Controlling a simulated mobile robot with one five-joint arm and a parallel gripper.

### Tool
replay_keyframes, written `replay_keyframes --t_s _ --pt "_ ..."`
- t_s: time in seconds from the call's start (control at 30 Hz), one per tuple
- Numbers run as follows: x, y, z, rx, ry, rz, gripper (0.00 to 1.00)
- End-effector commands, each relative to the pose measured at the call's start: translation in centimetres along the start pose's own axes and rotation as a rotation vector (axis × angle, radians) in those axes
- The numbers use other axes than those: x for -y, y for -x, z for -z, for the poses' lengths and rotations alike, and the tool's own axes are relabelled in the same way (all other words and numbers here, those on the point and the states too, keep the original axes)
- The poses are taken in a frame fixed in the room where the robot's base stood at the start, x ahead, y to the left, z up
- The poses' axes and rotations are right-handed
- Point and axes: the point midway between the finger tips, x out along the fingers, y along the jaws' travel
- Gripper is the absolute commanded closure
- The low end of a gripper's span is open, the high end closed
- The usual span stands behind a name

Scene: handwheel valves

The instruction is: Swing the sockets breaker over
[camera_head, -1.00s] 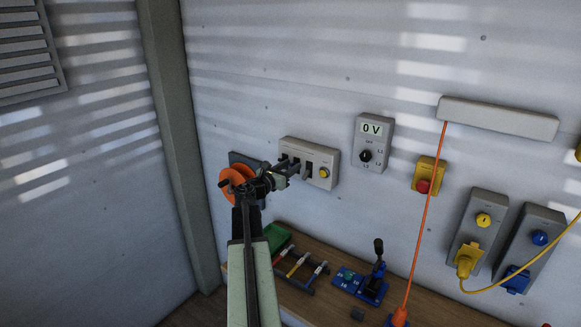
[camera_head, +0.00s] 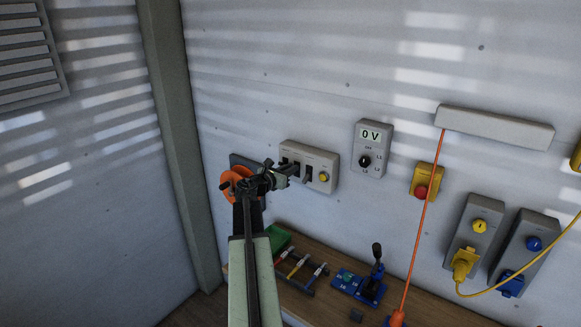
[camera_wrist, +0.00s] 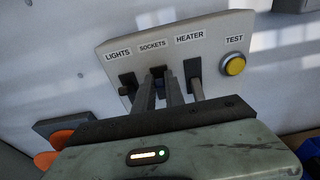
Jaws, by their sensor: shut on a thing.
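The grey breaker panel (camera_wrist: 215,45) fills the top of the wrist view, with labels LIGHTS, SOCKETS and HEATER. My gripper (camera_wrist: 160,82) reaches up to the middle switch, and its two fingers are shut on the sockets breaker (camera_wrist: 158,71). Most of that lever is hidden between the fingers. The lights breaker (camera_wrist: 126,84) stands just left of the fingers, and the heater breaker (camera_wrist: 196,85) just right, its lever pointing down. In the head view, my gripper (camera_head: 293,169) is against the left half of the panel (camera_head: 322,160) and hides part of it.
A yellow TEST button (camera_wrist: 233,65) sits at the panel's right end. An orange handwheel (camera_head: 229,184) is left of my wrist. A 0 V meter box (camera_head: 371,147) hangs to the right. A wooden bench (camera_head: 335,300) with tools runs below.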

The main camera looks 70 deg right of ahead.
Motion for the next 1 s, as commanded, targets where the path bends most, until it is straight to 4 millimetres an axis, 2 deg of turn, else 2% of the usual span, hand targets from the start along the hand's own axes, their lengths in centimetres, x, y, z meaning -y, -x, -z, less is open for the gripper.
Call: replay_keyframes --t_s 0.1,0.13,0.2,0.57,0.67,0.9,1.0 --pt "0.1 -0.1 0.0 0.002 0.002 0.003 1.00" --pt "0.1 -0.1 0.0 0.002 0.002 0.003 0.77" --pt "0.1 -0.1 0.0 0.002 0.002 0.002 0.64" --pt "0.1 0.3 0.0 0.002 0.001 0.001 0.64" --pt "0.1 1.4 -0.1 0.002 0.002 0.000 0.64" --pt "0.3 6.1 -0.1 0.002 0.003 -0.001 0.64" --pt "0.2 7.5 0.0 0.002 0.002 -0.001 0.64"
